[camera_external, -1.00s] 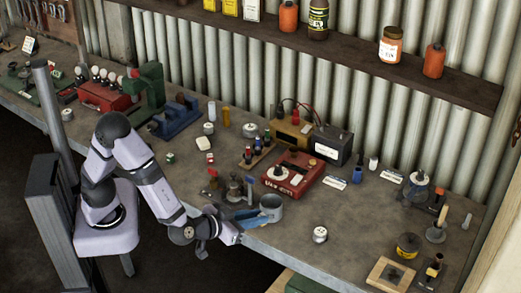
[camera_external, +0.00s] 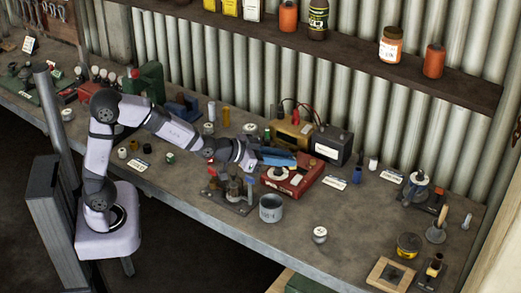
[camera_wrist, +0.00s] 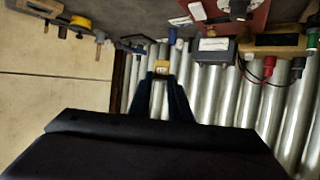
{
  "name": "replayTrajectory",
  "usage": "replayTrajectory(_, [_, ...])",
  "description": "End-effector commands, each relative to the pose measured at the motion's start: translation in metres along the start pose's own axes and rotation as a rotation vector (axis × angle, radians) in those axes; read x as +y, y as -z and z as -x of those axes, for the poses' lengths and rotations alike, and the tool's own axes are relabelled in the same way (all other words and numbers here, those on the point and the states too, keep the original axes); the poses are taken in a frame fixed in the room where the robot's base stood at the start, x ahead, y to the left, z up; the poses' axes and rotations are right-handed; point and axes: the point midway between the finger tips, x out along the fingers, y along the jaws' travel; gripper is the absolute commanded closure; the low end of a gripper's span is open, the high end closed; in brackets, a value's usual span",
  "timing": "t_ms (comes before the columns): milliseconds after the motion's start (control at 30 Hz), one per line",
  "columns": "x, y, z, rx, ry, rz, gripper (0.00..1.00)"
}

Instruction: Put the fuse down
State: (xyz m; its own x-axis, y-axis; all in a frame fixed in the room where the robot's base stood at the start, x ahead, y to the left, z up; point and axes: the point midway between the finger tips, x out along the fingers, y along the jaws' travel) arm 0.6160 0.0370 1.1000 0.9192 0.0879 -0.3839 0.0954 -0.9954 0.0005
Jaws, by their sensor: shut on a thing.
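My gripper (camera_external: 280,157) is raised above the bench, reaching over the red box with a dial (camera_external: 296,181). In the wrist view its two dark fingers (camera_wrist: 161,72) are shut on a small tan piece, the fuse (camera_wrist: 161,67), at the fingertips. Only the end of the fuse shows there. I cannot make it out in the external view. The fingers hide part of the red box from the external camera.
A grey tin (camera_external: 271,213) and a stand with several upright parts (camera_external: 232,195) are in front. The black battery (camera_external: 332,147) and an ochre box (camera_external: 291,134) with leads stand behind. The bench right of the tin is mostly clear around a small white-topped round item (camera_external: 320,235).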

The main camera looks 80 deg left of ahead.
Motion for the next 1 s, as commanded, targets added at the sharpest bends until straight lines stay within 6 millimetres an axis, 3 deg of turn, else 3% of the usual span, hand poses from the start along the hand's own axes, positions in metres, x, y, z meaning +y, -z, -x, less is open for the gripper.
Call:
replayTrajectory(567, [-0.071,-0.009,0.018,0.001,-0.078,-0.034,1.0])
replayTrajectory(800, [-0.134,-0.042,0.049,-0.002,-0.105,-0.039,1.0])
replayTrajectory(1000, [-0.175,-0.075,0.078,-0.001,-0.102,-0.038,1.0])
